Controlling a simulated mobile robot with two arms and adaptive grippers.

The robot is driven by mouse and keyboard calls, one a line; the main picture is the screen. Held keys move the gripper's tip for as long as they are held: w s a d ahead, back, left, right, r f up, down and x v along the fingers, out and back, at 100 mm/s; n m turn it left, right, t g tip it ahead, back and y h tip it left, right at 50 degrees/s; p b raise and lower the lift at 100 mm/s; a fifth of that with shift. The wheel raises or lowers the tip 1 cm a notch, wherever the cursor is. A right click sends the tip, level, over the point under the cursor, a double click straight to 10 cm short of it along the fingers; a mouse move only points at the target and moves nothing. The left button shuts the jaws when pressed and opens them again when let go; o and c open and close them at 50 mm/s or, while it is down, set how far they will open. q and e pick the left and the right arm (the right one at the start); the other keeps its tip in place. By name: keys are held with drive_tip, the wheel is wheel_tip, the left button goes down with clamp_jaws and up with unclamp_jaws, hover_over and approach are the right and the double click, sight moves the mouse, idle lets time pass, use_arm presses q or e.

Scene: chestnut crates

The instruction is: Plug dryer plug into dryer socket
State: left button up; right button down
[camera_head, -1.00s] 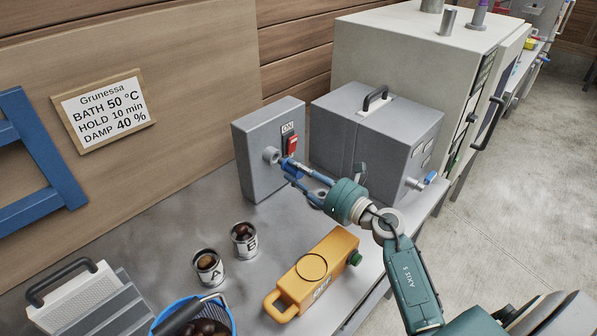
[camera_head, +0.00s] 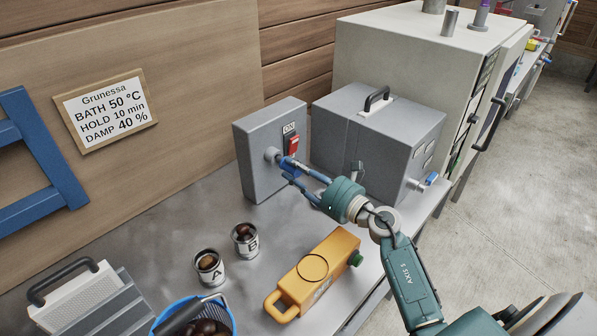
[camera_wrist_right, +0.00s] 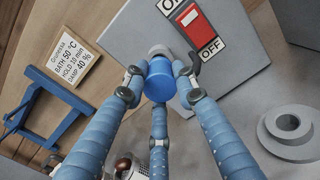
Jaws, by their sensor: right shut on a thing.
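A grey box (camera_head: 252,174) with a red ON/OFF switch (camera_head: 292,144) stands against the wall. Its round grey socket (camera_head: 271,154) sticks out from the front face; it also shows in the wrist view (camera_wrist_right: 158,50). My right gripper (camera_head: 287,168) is shut on the blue plug (camera_wrist_right: 160,86), just in front of the socket. In the wrist view the plug lies between the fingers, lined up with the socket and partly covering it. I cannot tell whether plug and socket touch. My left gripper is not in view.
A grey handled box (camera_head: 400,140) stands close to the right. A pale ring-shaped part (camera_wrist_right: 290,128) lies beside the gripper.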

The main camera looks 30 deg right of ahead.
drive_tip(key=shift+x, duration=1.3)
drive_tip(key=c, duration=1.3)
unclamp_jaws()
drive_tip(key=shift+s+f, duration=0.1)
drive_tip(key=shift+s+d, duration=0.1)
drive_tip(key=shift+s, duration=0.1)
drive_tip(key=v, duration=1.1)
drive_tip(key=shift+s, duration=0.2)
drive_tip(key=shift+d, duration=0.1)
